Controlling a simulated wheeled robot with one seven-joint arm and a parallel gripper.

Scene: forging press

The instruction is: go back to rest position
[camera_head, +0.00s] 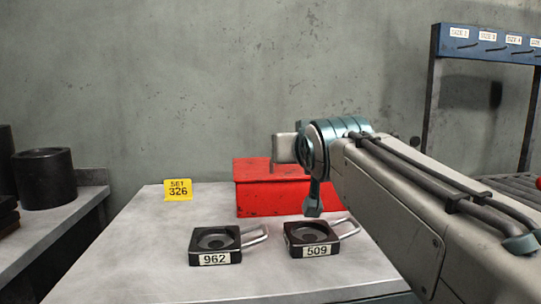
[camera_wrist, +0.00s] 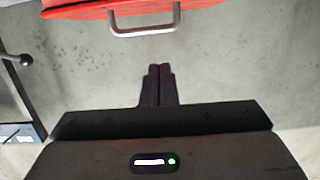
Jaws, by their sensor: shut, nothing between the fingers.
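My gripper (camera_wrist: 158,70) shows in the wrist view with its two dark fingers together and nothing between them. In the head view my arm reaches in from the right and its wrist end is above the table, in front of the red box (camera_head: 258,200). The gripper's fingers are hard to make out there. The red box also shows at the top of the wrist view (camera_wrist: 85,8), with a grey handle (camera_wrist: 143,30) beyond my fingertips. The gripper looks apart from the handle.
Two black dies, labelled 962 (camera_head: 209,258) and 509 (camera_head: 316,250), lie on the grey table (camera_head: 130,260). A yellow sign (camera_head: 178,190) marked 326 stands at the back left. A black cylinder (camera_head: 45,180) stands on a left bench. A blue-topped rack (camera_head: 485,43) stands at right.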

